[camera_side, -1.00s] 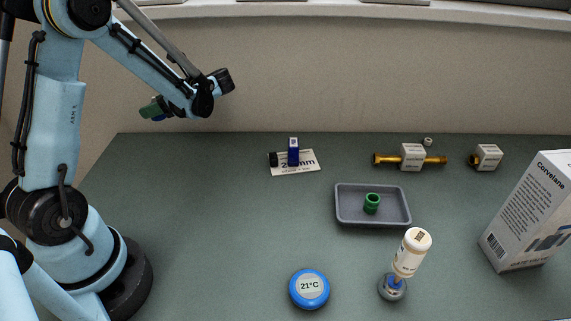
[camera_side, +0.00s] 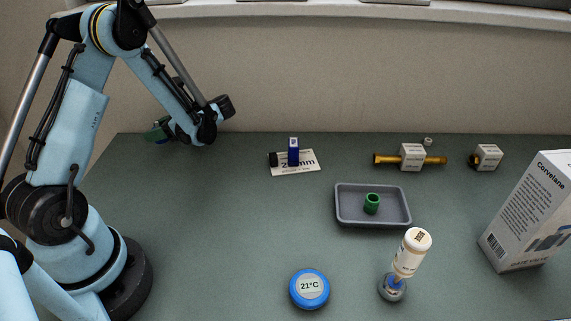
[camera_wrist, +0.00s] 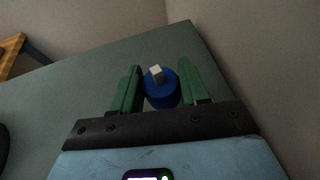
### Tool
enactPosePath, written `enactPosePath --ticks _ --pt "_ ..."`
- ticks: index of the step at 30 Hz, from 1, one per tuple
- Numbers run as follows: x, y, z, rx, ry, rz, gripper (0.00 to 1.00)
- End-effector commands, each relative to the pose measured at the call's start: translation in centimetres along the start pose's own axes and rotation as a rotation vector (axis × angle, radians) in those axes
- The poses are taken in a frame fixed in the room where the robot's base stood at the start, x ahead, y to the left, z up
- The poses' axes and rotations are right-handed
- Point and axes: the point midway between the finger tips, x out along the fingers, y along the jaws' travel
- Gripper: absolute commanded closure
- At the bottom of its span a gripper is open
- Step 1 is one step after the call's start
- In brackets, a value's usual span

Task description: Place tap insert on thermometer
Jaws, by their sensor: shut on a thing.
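The thermometer (camera_side: 309,289) is a round blue puck with a "21°C" face, lying flat on the bench at the front middle. My gripper (camera_wrist: 160,68) has green fingers shut on a blue cylinder with a pale square tip, which I take for the tap insert (camera_wrist: 162,95). In the side view my gripper (camera_side: 158,132) is at the back left, far from the thermometer. There the arm mostly hides the held insert, and its height above the bench is hard to tell.
A grey tray (camera_side: 345,215) holds a green ring (camera_side: 372,203). A card with a blue block (camera_side: 293,152), brass fittings (camera_side: 412,157) and a carton (camera_side: 530,215) stand around. The left bench is clear.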

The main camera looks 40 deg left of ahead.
Motion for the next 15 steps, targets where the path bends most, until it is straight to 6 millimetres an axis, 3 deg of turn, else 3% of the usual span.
enactPosePath --ticks 9,15 --pt "1.2 0.0 -3.0 0.0 0.0 0.0 0.91" --pt "1.5 0.0 -3.5 0.0 0.0 0.0 0.91"
